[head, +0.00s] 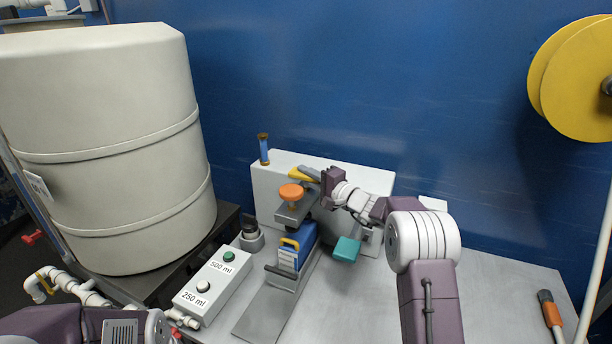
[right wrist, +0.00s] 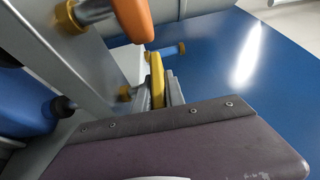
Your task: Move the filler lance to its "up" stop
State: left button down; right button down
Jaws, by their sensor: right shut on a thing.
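The filler is a pale grey housing (head: 345,169) with a grey arm carrying an orange knob (head: 291,192). A yellow handle (head: 299,173) sits just behind the knob. My right gripper (head: 316,174) reaches it from the right and is shut on it. In the right wrist view the yellow handle (right wrist: 157,80) lies at the fingers, beside the orange knob (right wrist: 133,18). The lance tip and its stop marks cannot be made out. My left gripper is outside the views.
A control box (head: 215,285) with 250 ml and 500 ml buttons stands left of the filler. A teal block (head: 346,249) is on its right. A large cream drum (head: 110,150) fills the left. The right bench is mostly clear, with an orange-handled tool (head: 551,314).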

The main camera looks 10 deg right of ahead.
dwell(0.8)
jog(key=shift+r+p, duration=0.3)
jog(key=shift+r, duration=2.05)
jog(key=c, duration=1.4)
grip_release()
jog(key=shift+s+d, duration=0.2)
jog(key=b+v, duration=0.2)
jog(key=v, duration=0.6)
jog(key=shift+s, duration=0.3)
